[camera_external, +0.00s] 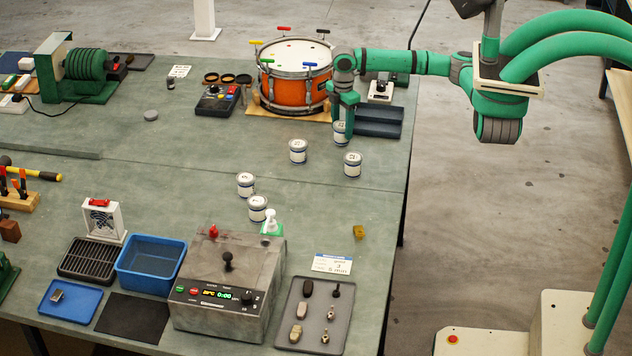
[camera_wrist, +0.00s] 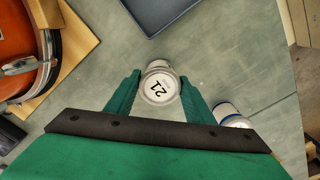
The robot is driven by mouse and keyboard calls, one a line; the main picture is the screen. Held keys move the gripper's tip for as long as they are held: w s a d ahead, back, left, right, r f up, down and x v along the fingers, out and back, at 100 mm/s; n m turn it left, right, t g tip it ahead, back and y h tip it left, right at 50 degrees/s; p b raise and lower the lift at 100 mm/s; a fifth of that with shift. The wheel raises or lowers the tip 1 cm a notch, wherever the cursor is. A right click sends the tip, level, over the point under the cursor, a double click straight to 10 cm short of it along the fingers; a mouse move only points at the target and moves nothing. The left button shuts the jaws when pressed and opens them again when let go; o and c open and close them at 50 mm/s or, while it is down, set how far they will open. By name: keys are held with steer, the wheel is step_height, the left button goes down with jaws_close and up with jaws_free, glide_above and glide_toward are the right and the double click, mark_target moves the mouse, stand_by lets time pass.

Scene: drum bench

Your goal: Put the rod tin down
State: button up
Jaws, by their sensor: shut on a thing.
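My gripper (camera_external: 342,117) reaches down at the right side of the bench, beside the orange drum. It is shut on a small white tin with a blue band (camera_external: 340,132). In the wrist view the held tin (camera_wrist: 159,86) sits between both green fingers (camera_wrist: 157,92), its round lid facing the camera and marked with what looks like 21. The tin looks upright. I cannot tell whether its base touches the bench. A similar tin (camera_wrist: 228,114) stands close beside the right finger in the wrist view, partly hidden.
Similar tins (camera_external: 298,151), (camera_external: 352,164), (camera_external: 245,185), (camera_external: 257,209) stand nearby on the grey-green bench (camera_external: 200,215). The orange drum (camera_external: 283,92) is left of my gripper. A dark blue tray (camera_external: 378,129) lies to the right, near the bench edge. Clear bench lies toward the front right.

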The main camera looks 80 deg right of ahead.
mark_target(342, 124)
steer(key=shift+f, duration=0.2)
steer(key=shift+w+f, duration=0.1)
steer(key=shift+f, duration=0.05)
steer(key=o, duration=1.2)
steer(key=shift+d, duration=0.1)
steer(key=shift+s, duration=0.25)
steer(key=shift+w, duration=0.1)
steer(key=shift+r, duration=0.3)
step_height(342, 124, up, 12)
steer(key=shift+f, duration=0.15)
